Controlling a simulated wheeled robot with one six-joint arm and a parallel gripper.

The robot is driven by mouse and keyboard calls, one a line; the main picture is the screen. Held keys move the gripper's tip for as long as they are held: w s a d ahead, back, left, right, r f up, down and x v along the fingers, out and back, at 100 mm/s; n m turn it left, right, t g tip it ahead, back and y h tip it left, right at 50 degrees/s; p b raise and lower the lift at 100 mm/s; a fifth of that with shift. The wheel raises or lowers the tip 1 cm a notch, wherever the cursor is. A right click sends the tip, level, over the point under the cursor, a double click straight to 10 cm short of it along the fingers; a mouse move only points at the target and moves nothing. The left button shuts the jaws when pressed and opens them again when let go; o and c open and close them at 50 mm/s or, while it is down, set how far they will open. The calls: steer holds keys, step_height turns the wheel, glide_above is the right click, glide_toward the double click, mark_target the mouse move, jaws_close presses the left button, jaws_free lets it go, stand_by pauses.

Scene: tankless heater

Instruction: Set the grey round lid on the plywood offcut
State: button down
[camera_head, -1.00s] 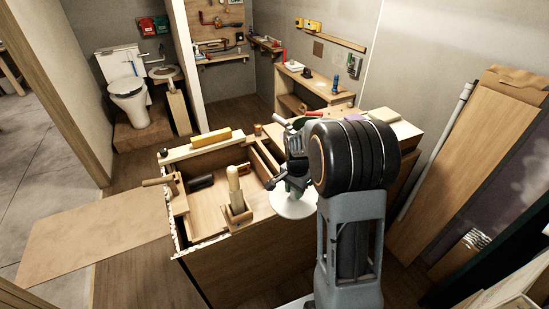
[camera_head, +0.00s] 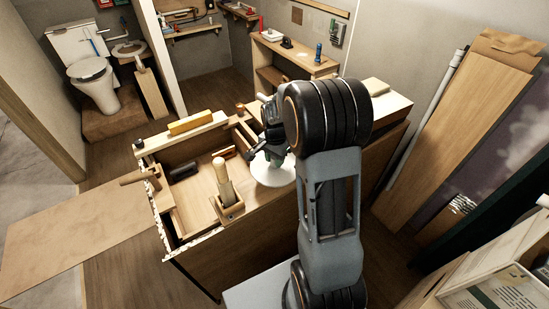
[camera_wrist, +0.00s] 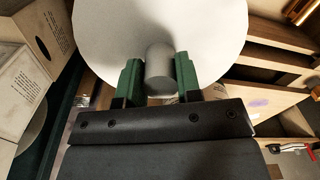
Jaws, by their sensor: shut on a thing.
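The grey round lid (camera_head: 271,178) is a pale disc with a round knob. In the head view it is over the workbench top, right of the wooden mallet, partly hidden by my gripper (camera_head: 277,148). In the wrist view the lid (camera_wrist: 205,35) fills the top, with its grey knob (camera_wrist: 159,70) between the two green fingertips. My gripper (camera_wrist: 158,80) is shut on that knob. I cannot tell whether the lid touches the bench. A pale wooden slab (camera_head: 394,106) on the bench's right end, partly behind my arm, may be the plywood offcut.
The bench has an open compartment with a mallet (camera_head: 227,190) and a dark-handled tool (camera_head: 184,171). A yellow-topped block (camera_head: 198,122) lies on its back rail. Tall boards (camera_head: 450,130) lean on the right wall. Cartons (camera_head: 500,285) stand at lower right.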

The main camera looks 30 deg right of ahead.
mark_target(275, 169)
steer(key=shift+f+b, duration=2.05)
steer(key=shift+f, duration=0.85)
steer(key=shift+f+b, duration=0.35)
steer(key=shift+f, duration=0.15)
steer(key=c, duration=0.7)
jaws_free()
step_height(275, 169, up, 14)
steer(key=shift+f, duration=0.1)
